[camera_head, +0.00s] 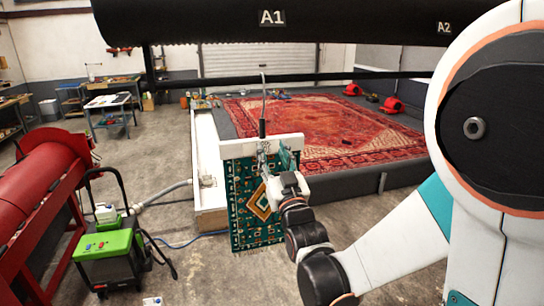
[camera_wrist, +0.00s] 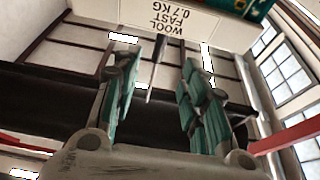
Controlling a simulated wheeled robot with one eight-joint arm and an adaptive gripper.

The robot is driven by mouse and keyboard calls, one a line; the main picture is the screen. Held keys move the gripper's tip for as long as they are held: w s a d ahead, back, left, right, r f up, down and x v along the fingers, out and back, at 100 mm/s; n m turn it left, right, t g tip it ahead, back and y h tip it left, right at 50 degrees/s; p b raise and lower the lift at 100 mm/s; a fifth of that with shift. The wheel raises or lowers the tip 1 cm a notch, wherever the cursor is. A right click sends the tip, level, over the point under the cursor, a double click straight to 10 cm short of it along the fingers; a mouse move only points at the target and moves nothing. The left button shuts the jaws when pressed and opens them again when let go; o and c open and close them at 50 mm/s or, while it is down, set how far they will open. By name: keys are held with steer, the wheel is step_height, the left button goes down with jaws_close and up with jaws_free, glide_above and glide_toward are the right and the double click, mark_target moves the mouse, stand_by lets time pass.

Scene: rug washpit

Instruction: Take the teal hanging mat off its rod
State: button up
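The teal mat (camera_head: 240,222), patterned with an orange and white diamond, hangs upright below a white header bar (camera_head: 238,148). A thin hanger with a dark grip (camera_head: 262,127) rises from the bar to a thin black rod (camera_head: 310,77). My gripper (camera_head: 275,160) is in front of the mat's upper right part, near the bar. In the wrist view my gripper's teal-padded fingers (camera_wrist: 158,92) stand apart, with a thin dark stem (camera_wrist: 154,65) showing between them. The bar's label (camera_wrist: 165,28) reads "WOOL FAST 0.7 KG". No contact with the fingers is visible.
A thick black roller (camera_head: 200,22) marked A1 and A2 crosses above. A red patterned rug (camera_head: 335,125) lies on the platform behind. A green machine (camera_head: 110,245) and red roller (camera_head: 40,195) stand left. Concrete floor (camera_head: 190,275) is open below the mat.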

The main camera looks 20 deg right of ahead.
mark_target(263, 130)
steer(key=shift+p+x, duration=1.25)
steer(key=shift+x, duration=4.4)
jaws_close()
steer(key=shift+r, duration=0.1)
